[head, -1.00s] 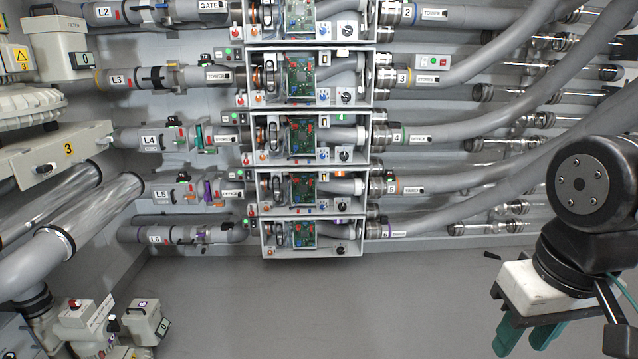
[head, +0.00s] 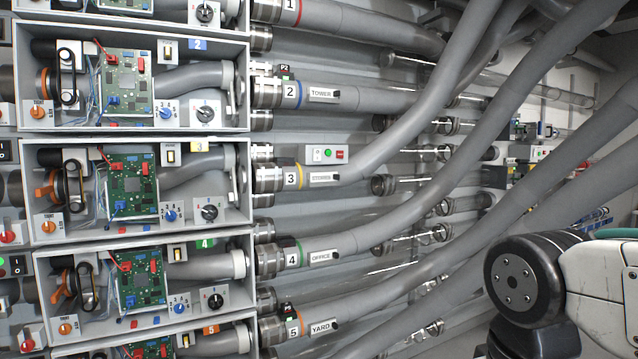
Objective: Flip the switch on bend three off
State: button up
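Bend three (head: 353,168) is the grey pipe right of the box marked 3. It carries a yellow band, a plate "3" and a label "STORES" (head: 322,177) with a small dark piece at its right end. A small pale panel (head: 324,154) sits just above the label, with a white part at left, a green round part and a red part. The switch's position is too small to tell. My gripper is out of view. Only my arm's dark joint and a pale link show at the lower right, apart from bend three.
Open-fronted boxes with green circuit boards (head: 130,183) are stacked at left. Bend two (head: 350,97) runs above and bend four (head: 345,240) below. Large grey pipes curve up to the right, between my arm and the wall. Clear tubes (head: 410,184) lie behind.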

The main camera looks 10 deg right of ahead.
aim_at(317, 157)
jog(key=z, duration=0.05)
jog(key=k, duration=0.55)
jog(key=u, duration=0.25)
jog(key=i, duration=1.45)
jog(key=z, duration=0.35)
